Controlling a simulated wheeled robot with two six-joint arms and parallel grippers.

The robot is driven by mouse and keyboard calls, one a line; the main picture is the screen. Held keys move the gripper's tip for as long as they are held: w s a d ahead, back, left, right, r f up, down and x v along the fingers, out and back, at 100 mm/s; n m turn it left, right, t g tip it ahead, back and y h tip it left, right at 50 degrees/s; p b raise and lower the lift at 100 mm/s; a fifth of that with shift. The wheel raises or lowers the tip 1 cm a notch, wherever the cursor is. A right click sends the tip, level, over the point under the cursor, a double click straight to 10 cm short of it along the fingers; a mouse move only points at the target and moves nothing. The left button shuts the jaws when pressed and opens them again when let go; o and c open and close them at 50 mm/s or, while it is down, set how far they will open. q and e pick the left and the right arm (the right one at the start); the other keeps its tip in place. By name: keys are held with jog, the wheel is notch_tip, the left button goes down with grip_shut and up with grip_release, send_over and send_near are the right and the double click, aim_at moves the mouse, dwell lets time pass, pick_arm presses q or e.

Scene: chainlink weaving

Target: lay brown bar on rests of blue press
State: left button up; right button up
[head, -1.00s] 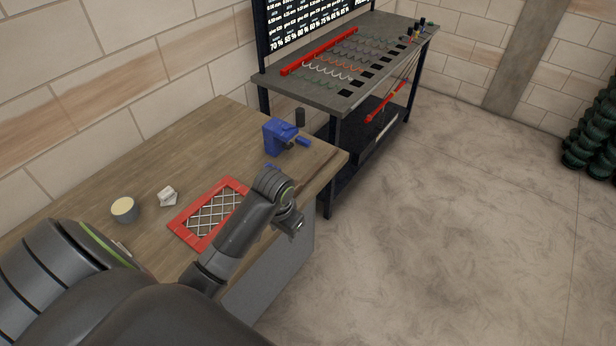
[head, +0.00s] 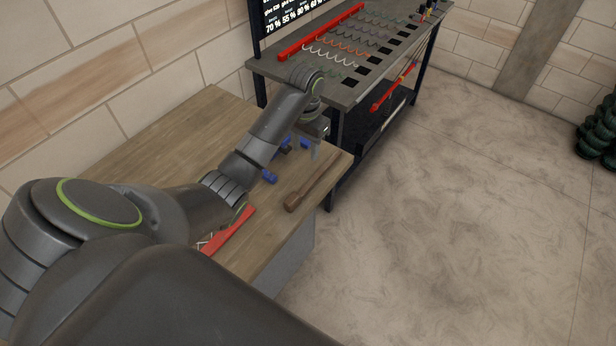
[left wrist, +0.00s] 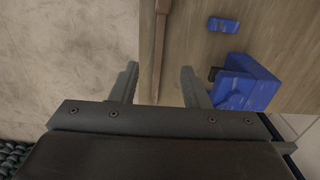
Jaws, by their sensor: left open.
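The brown bar (head: 315,183) lies on the wooden table near its right edge; its near end is thicker and darker. In the left wrist view the bar (left wrist: 161,40) runs up the picture between my fingers. My left gripper (head: 317,142) is above the table's far right corner, open, with nothing visibly held. The blue press (head: 304,143) is mostly hidden behind my left arm; in the left wrist view it (left wrist: 247,82) is right of the fingers. A small blue block (head: 269,177) sits apart from it, also visible in the left wrist view (left wrist: 223,24). My right gripper is out of view.
The red frame (head: 232,234) with wire mesh is mostly hidden by my left arm. A dark metal rack (head: 352,88) with a red bar (head: 320,32) and wavy wires stands beyond the table. The back left of the table is bare; open floor lies to the right.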

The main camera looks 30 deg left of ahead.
pick_arm(q)
notch_tip(320, 180, down, 4)
jog(key=s+b, duration=0.1)
jog(key=b, duration=0.6)
send_over(303, 191)
jog(key=f, duration=0.5)
jog(key=shift+w+d+f, duration=0.1)
jog(key=shift+d+f, duration=0.1)
jog(key=shift+d, duration=0.2)
jog(key=shift+f, duration=0.75)
jog(key=shift+a+f+p, duration=0.15)
jog(key=shift+f+p, duration=0.2)
jog(key=shift+f, duration=0.2)
notch_tip(303, 191, down, 4)
jog(key=shift+a+r+p, duration=0.15)
jog(key=shift+r+p, duration=0.1)
jog(key=shift+p, duration=0.2)
jog(key=shift+f, duration=0.5)
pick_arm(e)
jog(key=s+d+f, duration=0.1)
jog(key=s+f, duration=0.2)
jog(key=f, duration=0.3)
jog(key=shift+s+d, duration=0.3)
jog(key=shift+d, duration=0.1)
pick_arm(q)
grip_shut()
